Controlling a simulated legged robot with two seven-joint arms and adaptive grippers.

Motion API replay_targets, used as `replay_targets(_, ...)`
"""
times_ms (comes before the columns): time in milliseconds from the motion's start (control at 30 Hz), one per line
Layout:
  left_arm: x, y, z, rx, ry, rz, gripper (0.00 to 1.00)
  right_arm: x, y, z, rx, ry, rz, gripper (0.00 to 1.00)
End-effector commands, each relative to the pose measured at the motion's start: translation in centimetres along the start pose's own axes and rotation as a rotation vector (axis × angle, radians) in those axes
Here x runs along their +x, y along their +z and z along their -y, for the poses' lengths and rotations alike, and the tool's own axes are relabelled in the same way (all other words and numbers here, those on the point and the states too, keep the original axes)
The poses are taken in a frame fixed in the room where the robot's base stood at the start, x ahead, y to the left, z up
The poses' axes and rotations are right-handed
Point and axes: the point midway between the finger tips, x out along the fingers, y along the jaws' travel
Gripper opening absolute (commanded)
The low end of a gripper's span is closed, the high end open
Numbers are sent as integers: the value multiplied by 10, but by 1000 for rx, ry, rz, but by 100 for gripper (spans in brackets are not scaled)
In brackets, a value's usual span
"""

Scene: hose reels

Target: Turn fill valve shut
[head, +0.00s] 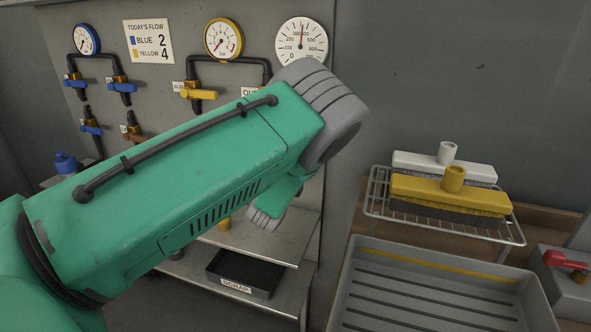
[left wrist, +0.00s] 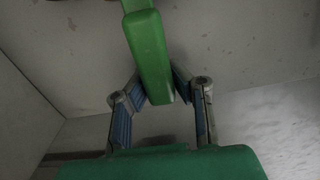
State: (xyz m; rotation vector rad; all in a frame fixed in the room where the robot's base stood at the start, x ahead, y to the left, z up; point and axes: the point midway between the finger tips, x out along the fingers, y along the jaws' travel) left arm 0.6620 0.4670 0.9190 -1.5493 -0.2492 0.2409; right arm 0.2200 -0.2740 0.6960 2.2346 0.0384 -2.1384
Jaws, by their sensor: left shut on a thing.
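A long green handle (left wrist: 150,55) shows in the left wrist view, running from the top edge down between my fingers. It looks like a valve lever, but its base is out of view. My left gripper (left wrist: 161,88) is shut on its lower end, with a blue-padded finger on either side. In the head view my green left arm crosses from the left and hides both the green handle and my left fingertips. My right gripper is in neither view.
The back panel holds blue valve levers (head: 122,87), a yellow lever (head: 198,94) and round gauges (head: 301,42). A black scrap tray (head: 236,288) sits on a low shelf. At right are a wire rack with brushes (head: 445,196), a grey ribbed basin (head: 440,262) and a red lever (head: 565,260).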

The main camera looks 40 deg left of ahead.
Motion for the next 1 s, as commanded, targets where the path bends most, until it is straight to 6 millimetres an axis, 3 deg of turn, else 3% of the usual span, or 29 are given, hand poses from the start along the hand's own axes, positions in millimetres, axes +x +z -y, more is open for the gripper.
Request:
replay_targets(33, -6, -8, -13, 3, 27, -15, 0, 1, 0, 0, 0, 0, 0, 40)
replay_targets(433, -6, -8, -13, 9, 27, -14, 0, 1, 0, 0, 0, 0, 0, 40)
replay_targets(467, -6, -8, -13, 9, 27, -14, 25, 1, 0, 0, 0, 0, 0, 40)
replay_targets(500, -6, -8, -13, 8, 27, -14, 39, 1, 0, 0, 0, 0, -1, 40)
replay_targets(533, -6, -8, -13, 8, 26, -13, 41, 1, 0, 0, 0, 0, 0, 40)
replay_targets(833, -1, 0, -14, 1, 21, -9, 41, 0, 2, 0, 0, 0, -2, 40)
replay_targets(1000, -18, 2, -13, 0, 22, -7, 41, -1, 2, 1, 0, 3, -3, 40)
